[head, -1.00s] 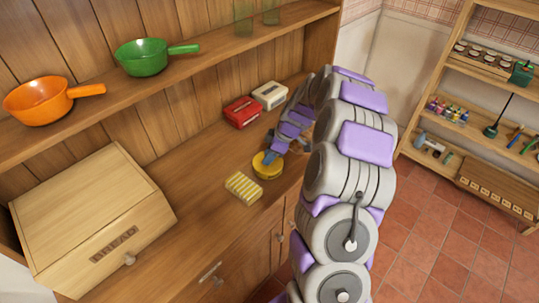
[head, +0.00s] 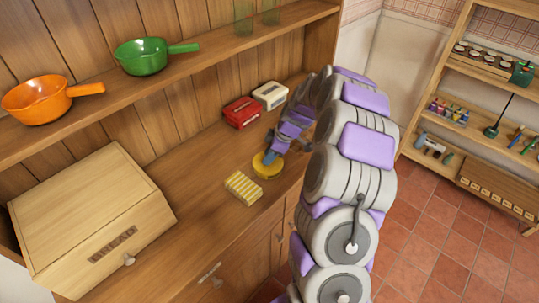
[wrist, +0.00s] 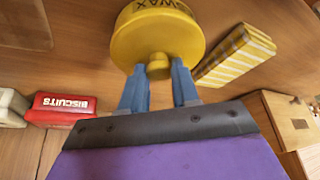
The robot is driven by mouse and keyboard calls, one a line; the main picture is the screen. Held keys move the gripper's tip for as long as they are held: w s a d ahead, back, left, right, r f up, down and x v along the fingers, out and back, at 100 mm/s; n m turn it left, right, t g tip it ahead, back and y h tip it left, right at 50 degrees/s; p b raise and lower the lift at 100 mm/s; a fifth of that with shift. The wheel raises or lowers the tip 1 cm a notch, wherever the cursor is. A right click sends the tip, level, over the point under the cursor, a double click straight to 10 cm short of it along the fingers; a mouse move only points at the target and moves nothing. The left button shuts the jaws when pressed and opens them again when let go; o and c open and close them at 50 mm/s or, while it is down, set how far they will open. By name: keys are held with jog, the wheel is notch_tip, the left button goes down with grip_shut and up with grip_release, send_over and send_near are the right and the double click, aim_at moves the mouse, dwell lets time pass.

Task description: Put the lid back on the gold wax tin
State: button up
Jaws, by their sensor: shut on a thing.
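The gold wax tin (head: 261,172) stands on the wooden counter in the head view. In the wrist view, its side with the letters WAX (wrist: 163,5) shows at the top edge. The round yellow lid (wrist: 160,38) lies in front of the tin in that view, with its small knob (wrist: 158,67) toward me. My gripper (wrist: 158,74) is shut on the knob with its two blue fingers, and it also shows over the tin in the head view (head: 269,158). Lid and tin look lined up. I see no clear gap, but the seam is too small to judge.
A yellow striped cloth (head: 243,187) lies close beside the tin. A red biscuits box (head: 242,112) and a cream box (head: 270,95) stand behind. A wooden bread box (head: 95,215) is at the left. A shelf with pans (head: 140,57) runs above the counter.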

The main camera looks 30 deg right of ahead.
jog(key=o, duration=1.1)
jog(key=shift+o, duration=0.4)
jog(key=o, duration=0.4)
jog(key=shift+r, duration=0.15)
jog(key=shift+r+p, duration=0.5)
jog(key=shift+r, duration=2.9)
